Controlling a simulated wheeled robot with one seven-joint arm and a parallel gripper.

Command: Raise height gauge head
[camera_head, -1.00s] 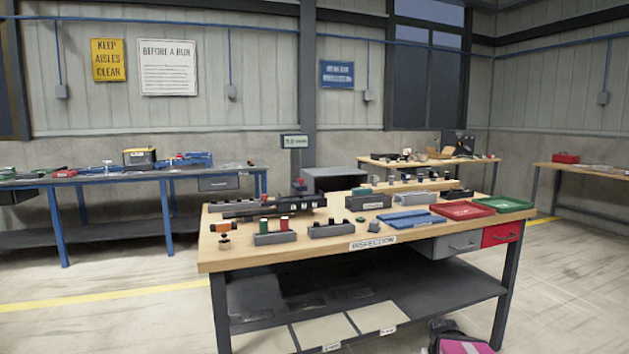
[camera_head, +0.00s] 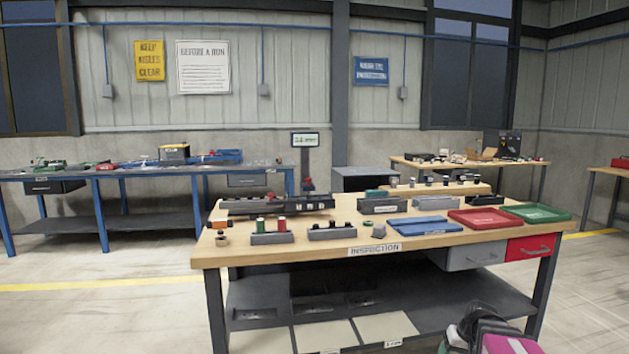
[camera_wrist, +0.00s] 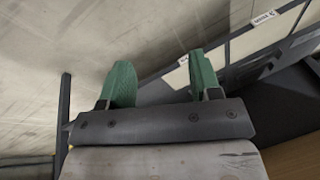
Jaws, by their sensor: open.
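What looks like the height gauge is a dark upright post (camera_head: 307,165) with a small lit display at its top, at the back of the inspection bench (camera_head: 300,254). A small red part (camera_head: 308,184) sits low on the post and may be its head; it is too small to be sure. In the wrist view my gripper (camera_wrist: 161,82) shows two green fingertips spread apart with nothing between them. It is over the floor beside the bench's lower shelf, away from the gauge.
Small block holders (camera_head: 272,238), a blue tray (camera_head: 425,226), a red tray (camera_head: 485,218) and a green tray (camera_head: 537,213) stand on the bench. A long dark fixture (camera_head: 275,205) lies before the post. A blue-legged bench (camera_head: 97,215) stands behind left. Floor at left is clear.

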